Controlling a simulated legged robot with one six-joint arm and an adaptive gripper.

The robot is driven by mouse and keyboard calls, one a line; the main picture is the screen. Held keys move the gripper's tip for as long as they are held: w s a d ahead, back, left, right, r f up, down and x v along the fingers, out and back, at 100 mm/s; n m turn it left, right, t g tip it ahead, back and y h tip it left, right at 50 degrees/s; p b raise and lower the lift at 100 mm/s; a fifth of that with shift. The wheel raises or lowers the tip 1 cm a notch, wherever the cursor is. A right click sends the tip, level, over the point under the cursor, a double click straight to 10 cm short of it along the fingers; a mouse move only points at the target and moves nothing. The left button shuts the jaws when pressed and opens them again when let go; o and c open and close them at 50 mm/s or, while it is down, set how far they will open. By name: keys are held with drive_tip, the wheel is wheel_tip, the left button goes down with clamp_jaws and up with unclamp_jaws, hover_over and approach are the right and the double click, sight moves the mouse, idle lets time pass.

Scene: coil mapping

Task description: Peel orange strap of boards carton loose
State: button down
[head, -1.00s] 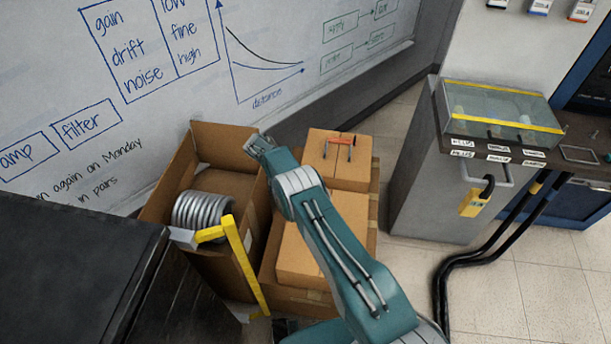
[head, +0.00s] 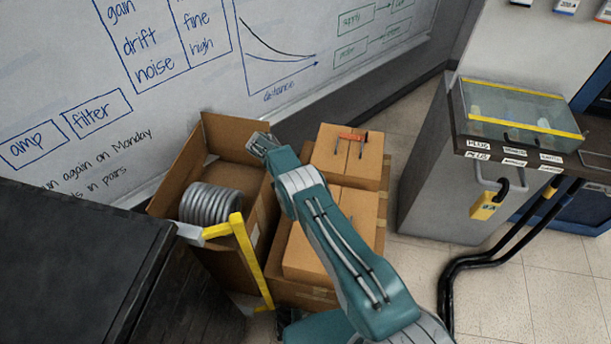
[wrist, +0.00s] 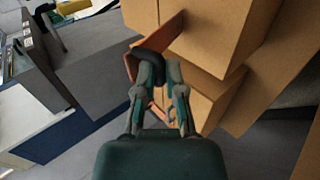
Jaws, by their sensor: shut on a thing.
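The boards carton (wrist: 205,40) fills the upper right of the wrist view. Its orange strap (wrist: 168,33) stands off the cardboard there as a bent band. My gripper (wrist: 156,66) is shut on the strap, where a dark curved piece crosses at the fingertips. In the head view the brown, taped carton (head: 334,162) stands behind my arm, with an orange piece (head: 352,137) and two dark prongs on its top. My fingers are not clear in the head view.
An open carton with a grey coil (head: 210,203) stands left, a yellow bar (head: 250,255) in front. Another closed carton (head: 310,255) is nearer. A grey cabinet (head: 440,190) with a glass-topped case (head: 515,110) stands right, cables beside it.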

drive_tip(key=shift+s+f, duration=0.4)
drive_tip(key=shift+f, duration=0.15)
drive_tip(key=c, duration=0.7)
unclamp_jaws()
drive_tip(key=shift+a, duration=0.1)
drive_tip(key=r, duration=1)
drive_tip(key=shift+w, duration=0.25)
drive_tip(key=shift+r, duration=0.1)
drive_tip(key=r, duration=0.8)
drive_tip(key=a+r, duration=0.1)
drive_tip(key=r, duration=0.3)
drive_tip(key=shift+w+r, duration=0.3)
